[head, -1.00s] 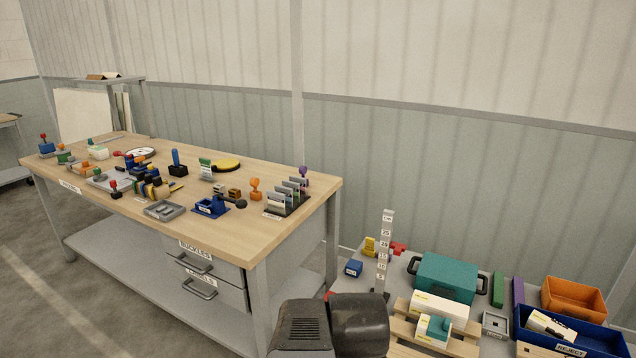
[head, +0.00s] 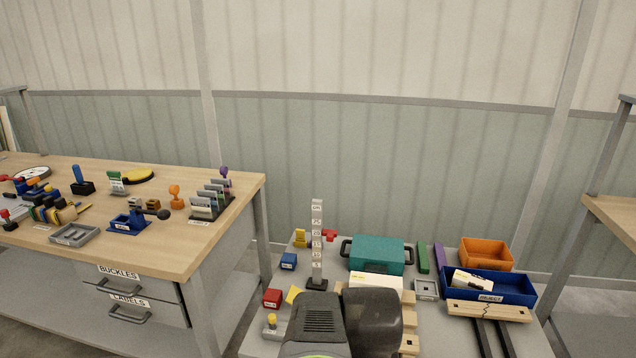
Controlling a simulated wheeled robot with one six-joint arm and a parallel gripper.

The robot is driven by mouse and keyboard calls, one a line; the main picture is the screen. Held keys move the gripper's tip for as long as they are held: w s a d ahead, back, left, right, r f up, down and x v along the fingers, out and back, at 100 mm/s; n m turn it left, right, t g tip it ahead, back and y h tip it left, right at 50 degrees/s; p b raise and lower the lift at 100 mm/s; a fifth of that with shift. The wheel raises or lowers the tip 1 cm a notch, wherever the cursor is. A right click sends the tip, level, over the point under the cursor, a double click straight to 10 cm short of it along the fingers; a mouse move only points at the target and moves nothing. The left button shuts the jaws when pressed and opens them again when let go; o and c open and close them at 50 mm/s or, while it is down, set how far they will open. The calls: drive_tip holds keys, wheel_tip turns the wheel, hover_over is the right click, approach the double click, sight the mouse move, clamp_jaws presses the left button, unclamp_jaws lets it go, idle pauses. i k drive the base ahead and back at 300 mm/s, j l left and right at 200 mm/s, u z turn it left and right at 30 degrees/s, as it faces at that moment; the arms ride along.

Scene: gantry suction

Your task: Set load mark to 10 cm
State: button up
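An upright light-grey scale post (head: 317,238) with several number labels stands on a dark base on the low grey table. Its numbers are small and hard to read. I cannot make out a separate load mark on the post. A small red piece (head: 330,235) shows just right of the post; I cannot tell whether it touches it or lies behind. My dark arm rises at the bottom centre, in front of the table and right of the post's base. My gripper's fingers do not show.
Near the post are a blue block (head: 288,261), a red block (head: 272,298) and a yellow piece (head: 300,238). A teal case (head: 376,254), an orange bin (head: 487,252) and a blue reject bin (head: 515,284) lie right. A cluttered wooden bench (head: 200,238) stands left.

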sight(331, 235)
drive_tip(key=i+l+u, duration=0.2)
drive_tip(key=l+u, duration=0.15)
drive_tip(key=i+l+u, duration=0.2)
drive_tip(key=l+u, duration=0.2)
